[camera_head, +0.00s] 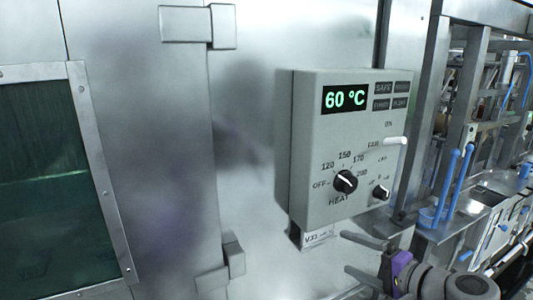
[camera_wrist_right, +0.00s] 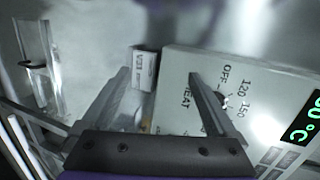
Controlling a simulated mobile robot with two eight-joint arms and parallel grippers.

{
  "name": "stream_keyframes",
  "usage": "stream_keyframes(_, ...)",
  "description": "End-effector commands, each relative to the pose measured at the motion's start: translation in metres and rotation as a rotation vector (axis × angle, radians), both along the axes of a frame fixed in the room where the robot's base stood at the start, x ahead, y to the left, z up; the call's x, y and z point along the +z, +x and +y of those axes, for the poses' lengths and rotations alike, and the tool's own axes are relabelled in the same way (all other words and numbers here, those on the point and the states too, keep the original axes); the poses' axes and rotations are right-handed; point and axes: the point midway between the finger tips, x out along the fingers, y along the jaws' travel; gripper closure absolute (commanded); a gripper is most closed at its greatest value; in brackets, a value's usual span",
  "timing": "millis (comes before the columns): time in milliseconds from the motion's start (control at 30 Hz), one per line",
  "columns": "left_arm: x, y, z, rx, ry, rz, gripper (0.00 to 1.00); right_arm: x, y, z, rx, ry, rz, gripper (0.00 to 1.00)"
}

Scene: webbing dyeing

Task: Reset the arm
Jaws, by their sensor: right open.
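My right gripper (camera_head: 355,257) is at the lower right of the head view, below the control box, with its two fingers apart and nothing between them. In the right wrist view the open gripper (camera_wrist_right: 160,85) points toward the box's lower edge. The grey control box (camera_head: 312,160) is on the metal wall. It has a green "60 °C" display (camera_head: 345,97), a black heat knob (camera_head: 345,181) and a smaller black knob (camera_head: 380,192). The heat knob also shows beyond the fingers in the right wrist view (camera_wrist_right: 221,99). My left gripper is out of view.
A white lever (camera_head: 398,142) sticks out at the box's right side. A small label (camera_head: 318,237) sits under the box. A dark framed window (camera_head: 50,180) is at left. Blue-handled tools (camera_head: 447,185) and metal framework stand at right.

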Motion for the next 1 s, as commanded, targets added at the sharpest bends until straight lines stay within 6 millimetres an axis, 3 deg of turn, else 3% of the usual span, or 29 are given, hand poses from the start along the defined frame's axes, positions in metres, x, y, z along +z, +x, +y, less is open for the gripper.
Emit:
stream_keyframes(33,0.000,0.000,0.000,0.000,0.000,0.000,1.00,-0.031,-0.017,0.022,0.059,-0.101,0.043,0.07)
stream_keyframes(100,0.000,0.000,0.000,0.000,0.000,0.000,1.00,-0.075,-0.043,0.041,0.137,-0.267,0.102,0.07)
stream_keyframes(200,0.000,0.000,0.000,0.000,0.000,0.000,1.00,-0.132,-0.082,0.056,0.247,-0.512,0.167,0.07)
stream_keyframes(300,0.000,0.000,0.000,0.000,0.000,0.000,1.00,-0.182,-0.119,0.057,0.353,-0.758,0.210,0.07)
stream_keyframes(400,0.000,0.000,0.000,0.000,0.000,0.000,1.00,-0.218,-0.148,0.049,0.440,-0.976,0.231,0.07)
stream_keyframes(600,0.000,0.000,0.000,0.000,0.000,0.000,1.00,-0.253,-0.177,0.031,0.535,-1.252,0.237,0.07)
stream_keyframes(1000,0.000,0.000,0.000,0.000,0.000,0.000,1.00,-0.258,-0.181,0.025,0.549,-1.310,0.239,0.07)
